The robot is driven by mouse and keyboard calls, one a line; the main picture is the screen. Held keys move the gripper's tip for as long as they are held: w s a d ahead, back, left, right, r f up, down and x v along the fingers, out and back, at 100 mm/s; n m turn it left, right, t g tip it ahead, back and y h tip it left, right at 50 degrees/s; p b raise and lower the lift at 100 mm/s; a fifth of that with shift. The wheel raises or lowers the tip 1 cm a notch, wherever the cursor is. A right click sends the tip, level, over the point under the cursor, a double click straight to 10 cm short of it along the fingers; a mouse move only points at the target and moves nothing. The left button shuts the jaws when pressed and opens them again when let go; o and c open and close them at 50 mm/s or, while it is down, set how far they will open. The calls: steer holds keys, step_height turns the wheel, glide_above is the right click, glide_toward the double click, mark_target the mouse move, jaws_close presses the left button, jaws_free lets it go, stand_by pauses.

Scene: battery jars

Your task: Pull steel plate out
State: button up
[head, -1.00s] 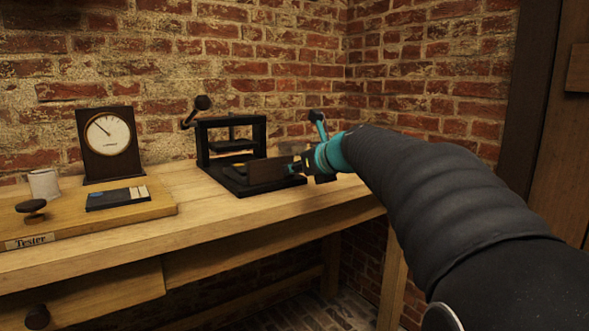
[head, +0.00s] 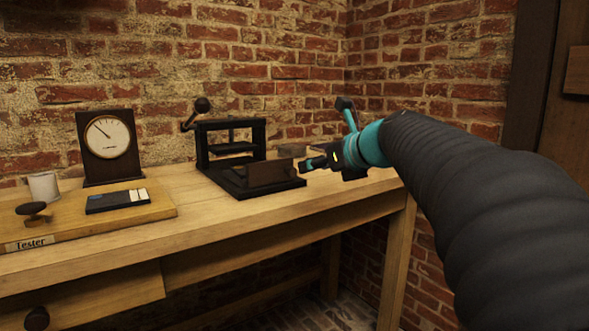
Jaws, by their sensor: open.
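A black press (head: 232,150) with a lever stands on the bench. A dark flat tray or base (head: 228,180) extends from its front. An upright dark brownish plate (head: 270,174) stands on the front right of this base; I cannot tell for sure that it is the steel plate. My gripper (head: 310,163) is open and appears empty, just right of the dark plate, with a small visible gap. Its fingers are small and seen side-on.
A tester board (head: 150,205) with a dial gauge (head: 109,135), a dark flat panel (head: 118,201), a knob (head: 33,209) and a white cup (head: 43,186) is at the left. A grey block (head: 292,150) lies behind my gripper. Brick walls close off the back and right.

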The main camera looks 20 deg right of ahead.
steer(key=v, duration=0.3)
steer(key=shift+s, duration=0.2)
steer(key=s+f+n+g+h+p, duration=0.1)
steer(key=s+f+n+g, duration=0.3)
steer(key=f+n, duration=0.5)
steer(key=s+f+n+g+h, duration=0.1)
steer(key=s+f+n+h, duration=0.1)
steer(key=s+f+n, duration=0.6)
steer(key=s+a+f+n+g+p, duration=0.1)
steer(key=s+a+f+n+p, duration=0.1)
steer(key=s+a+n, duration=0.2)
steer(key=s+a+f+n+g+h+p, duration=0.1)
steer(key=s+a+f+n+p, duration=0.2)
steer(key=s+n, duration=0.6)
steer(key=shift+a+f+n, duration=0.2)
steer(key=shift+a+n, duration=0.65)
steer(key=shift+n, duration=0.35)
